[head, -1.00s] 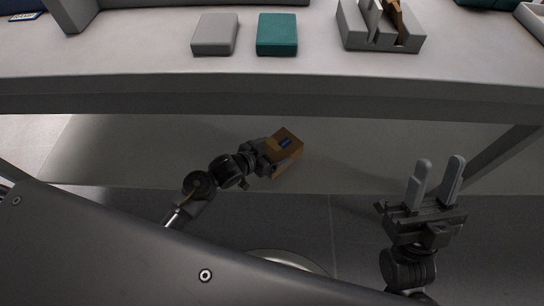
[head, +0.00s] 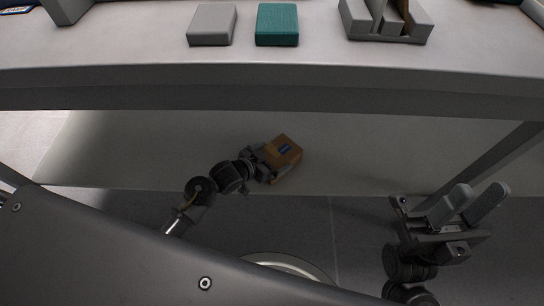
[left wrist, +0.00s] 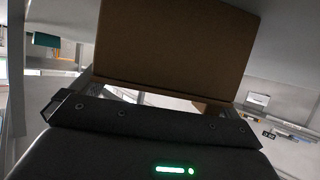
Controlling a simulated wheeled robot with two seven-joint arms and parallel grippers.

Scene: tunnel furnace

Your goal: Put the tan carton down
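The tan carton (head: 284,151) with a small blue label is at the end of my left arm, below the table's top and over the pale lower shelf in the head view. My left gripper (head: 266,160) is shut on it. In the left wrist view the carton (left wrist: 172,42) fills the upper middle, tilted, between the fingers. Whether its underside touches the lower shelf is hidden. My right gripper (head: 467,207) is open and empty at the lower right, in front of the table.
The table top (head: 150,50) overhangs the lower shelf (head: 120,150). On top are a grey block (head: 212,25), a teal block (head: 277,25) and a grey slotted holder (head: 386,22). A table leg (head: 490,165) stands at the right. The lower shelf around the carton looks clear.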

